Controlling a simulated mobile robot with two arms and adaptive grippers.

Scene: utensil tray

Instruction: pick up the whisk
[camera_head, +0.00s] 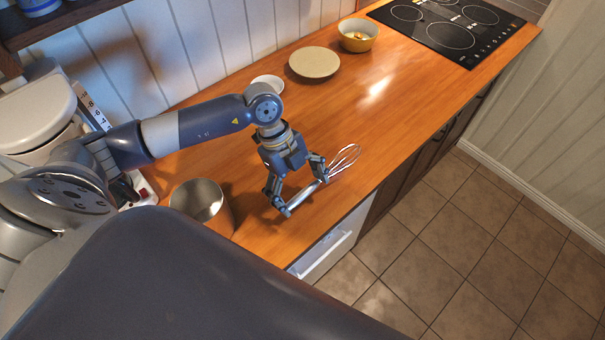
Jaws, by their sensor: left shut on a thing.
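The whisk (344,159) has a silver wire head and a grey handle. Its head points to the upper right and its handle runs down to the lower left, over the front part of the wooden counter. My left gripper (303,197) reaches down from the left and is shut on the whisk's handle. The fingers hide parts of the handle. I cannot tell whether the whisk touches the counter or is a little above it. My right gripper is not in view.
A metal canister (203,203) stands left of the gripper. A beige plate (314,62), a small white dish (267,83) and a yellow bowl (358,36) are along the back. A black cooktop (447,27) is at the far right. A white drawer (327,251) is below the counter's front edge.

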